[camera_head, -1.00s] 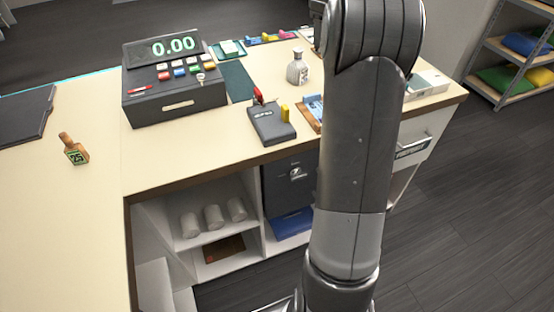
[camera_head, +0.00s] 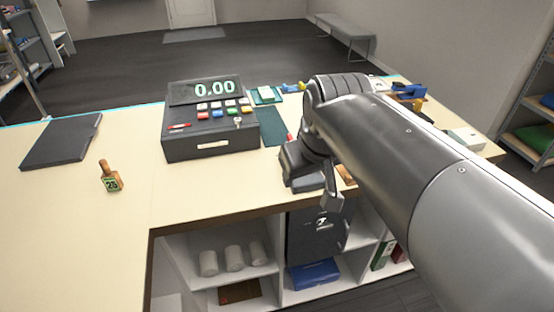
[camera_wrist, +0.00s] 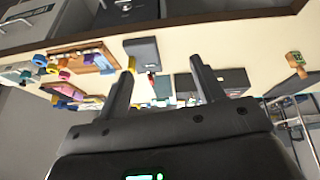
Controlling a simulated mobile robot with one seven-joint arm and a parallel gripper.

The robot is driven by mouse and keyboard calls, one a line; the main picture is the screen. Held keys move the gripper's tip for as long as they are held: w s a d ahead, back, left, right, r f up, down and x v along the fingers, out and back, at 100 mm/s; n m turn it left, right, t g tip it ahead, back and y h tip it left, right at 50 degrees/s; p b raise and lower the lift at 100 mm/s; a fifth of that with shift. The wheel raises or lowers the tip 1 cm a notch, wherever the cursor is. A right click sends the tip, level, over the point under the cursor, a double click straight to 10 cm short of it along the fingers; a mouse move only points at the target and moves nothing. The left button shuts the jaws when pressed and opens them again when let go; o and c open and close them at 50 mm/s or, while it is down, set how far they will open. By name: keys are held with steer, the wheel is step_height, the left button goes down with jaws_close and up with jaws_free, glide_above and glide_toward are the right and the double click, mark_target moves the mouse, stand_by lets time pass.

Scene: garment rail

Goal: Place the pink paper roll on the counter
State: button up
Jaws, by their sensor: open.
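The counter (camera_head: 60,215) is a cream-topped L-shaped surface that fills the middle of the head view; it also shows in the wrist view (camera_wrist: 250,45). I cannot make out a pink paper roll for certain. A small pink item (camera_wrist: 95,100) shows among coloured things in the wrist view, too small to identify. My gripper (camera_wrist: 163,66) is open with nothing between its fingers, above the counter. In the head view the gripper (camera_head: 331,198) is partly hidden by my arm near the counter's front edge.
A black cash register (camera_head: 211,120) stands at the back of the counter. A wooden stamp (camera_head: 110,178) and a dark flat pad (camera_head: 62,142) are to its left. Three pale rolls (camera_head: 234,258) stand on a shelf below. The counter's front left is clear.

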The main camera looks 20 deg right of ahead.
steer(key=s+a+f+m, duration=0.1)
steer(key=s+a+f, duration=0.1)
steer(key=s+f, duration=0.2)
steer(key=shift+s+f+t, duration=0.3)
steer(key=shift+s+f, duration=0.1)
steer(key=shift+s, duration=0.55)
steer(key=shift+a, duration=0.1)
